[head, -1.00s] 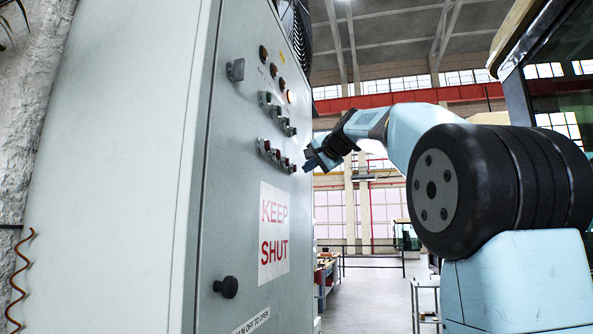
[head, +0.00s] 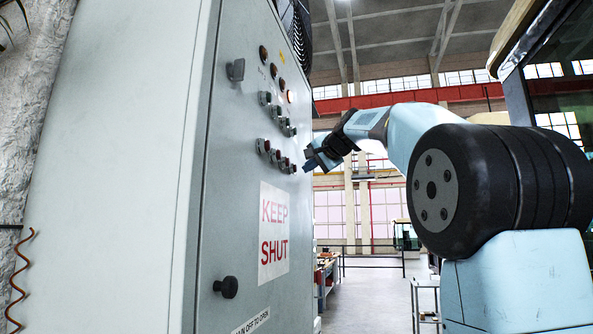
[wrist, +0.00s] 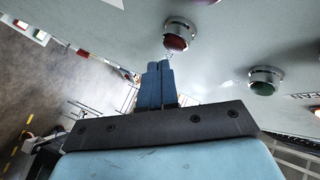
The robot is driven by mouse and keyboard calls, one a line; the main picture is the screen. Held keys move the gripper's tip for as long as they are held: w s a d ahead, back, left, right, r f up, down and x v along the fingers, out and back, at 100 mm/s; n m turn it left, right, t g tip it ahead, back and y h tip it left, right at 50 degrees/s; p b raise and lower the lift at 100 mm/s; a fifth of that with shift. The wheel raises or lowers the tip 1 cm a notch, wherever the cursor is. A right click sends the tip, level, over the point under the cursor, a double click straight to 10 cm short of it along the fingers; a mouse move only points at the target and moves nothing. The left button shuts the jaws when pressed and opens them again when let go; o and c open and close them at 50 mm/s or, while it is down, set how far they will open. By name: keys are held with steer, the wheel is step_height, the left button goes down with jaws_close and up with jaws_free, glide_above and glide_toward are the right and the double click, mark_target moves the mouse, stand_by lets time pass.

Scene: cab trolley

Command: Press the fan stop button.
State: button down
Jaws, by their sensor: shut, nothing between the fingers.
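The grey control cabinet (head: 240,140) stands at the left of the head view, with rows of lamps and push buttons on its door. My gripper (head: 308,166) is shut and empty, close to the right end of the lowest button row (head: 277,157). In the wrist view my shut fingertips (wrist: 158,66) point at a red button (wrist: 176,42) in a metal collar, just below it in the picture. Whether they touch it I cannot tell. A green button (wrist: 263,87) sits to the right.
A dark door knob (head: 227,287) juts out low on the cabinet, below a "KEEP SHUT" sign (head: 273,236). A grey switch (head: 236,70) is at the upper left of the panel. Open hall floor (head: 375,295) lies right of the cabinet.

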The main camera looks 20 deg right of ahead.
steer(key=shift+a, duration=0.2)
stand_by(0.4)
steer(key=shift+w+a+r, duration=0.1)
steer(key=shift+w+a, duration=0.05)
steer(key=shift+a, duration=0.05)
steer(key=shift+w+a, duration=0.2)
steer(key=shift+a, duration=0.15)
stand_by(0.9)
stand_by(0.4)
steer(key=shift+s+d, duration=0.4)
steer(key=shift+d, duration=0.3)
steer(key=shift+d, duration=0.1)
steer(key=d, duration=0.1)
steer(key=s+d, duration=0.2)
steer(key=d, duration=0.1)
steer(key=shift+s+d, duration=0.1)
steer(key=shift+s, duration=0.15)
stand_by(0.8)
